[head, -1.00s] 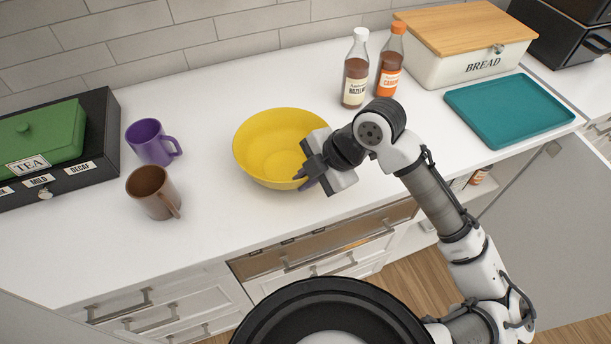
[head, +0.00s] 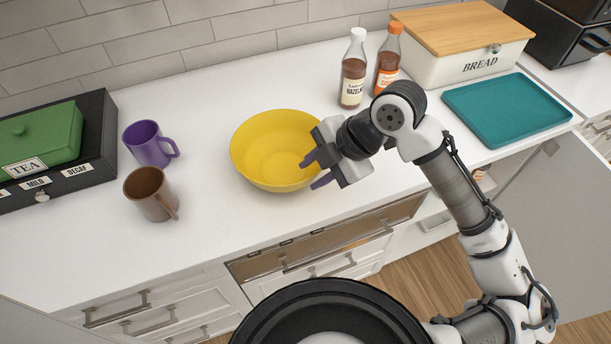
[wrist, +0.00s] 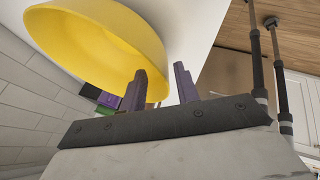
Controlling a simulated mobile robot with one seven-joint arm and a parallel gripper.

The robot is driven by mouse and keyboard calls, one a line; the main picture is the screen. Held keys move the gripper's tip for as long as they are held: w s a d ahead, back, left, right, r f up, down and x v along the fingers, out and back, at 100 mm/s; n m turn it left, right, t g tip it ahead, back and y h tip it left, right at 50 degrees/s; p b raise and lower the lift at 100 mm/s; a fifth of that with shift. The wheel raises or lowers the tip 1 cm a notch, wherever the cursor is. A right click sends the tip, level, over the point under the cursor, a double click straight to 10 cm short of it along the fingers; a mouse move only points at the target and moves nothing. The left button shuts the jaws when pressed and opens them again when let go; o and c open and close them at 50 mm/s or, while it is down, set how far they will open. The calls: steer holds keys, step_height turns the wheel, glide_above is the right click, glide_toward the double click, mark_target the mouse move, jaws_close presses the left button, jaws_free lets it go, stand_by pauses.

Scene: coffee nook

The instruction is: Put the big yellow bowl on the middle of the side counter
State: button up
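The big yellow bowl (head: 270,150) stands upright on the white counter (head: 225,235), near the middle of its length. My gripper (head: 315,170) is at the bowl's right front side, with its two purple fingers spread apart. One fingertip overlaps the bowl's right side in the head view; the other is in front of it, outside. In the wrist view the bowl (wrist: 95,40) fills the upper left, and the fingers (wrist: 160,85) are open with nothing visible clamped between them. Whether a finger touches the bowl I cannot tell.
A purple mug (head: 147,145) and a brown mug (head: 150,194) stand left of the bowl, beside a tea box (head: 60,150). Two syrup bottles (head: 353,75) (head: 387,62), a bread box (head: 465,50) and a teal tray (head: 507,110) are at the right. Counter between brown mug and bowl is clear.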

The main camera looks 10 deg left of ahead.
steer(key=v, duration=0.7)
steer(key=shift+r, duration=0.35)
steer(key=shift+d, duration=0.15)
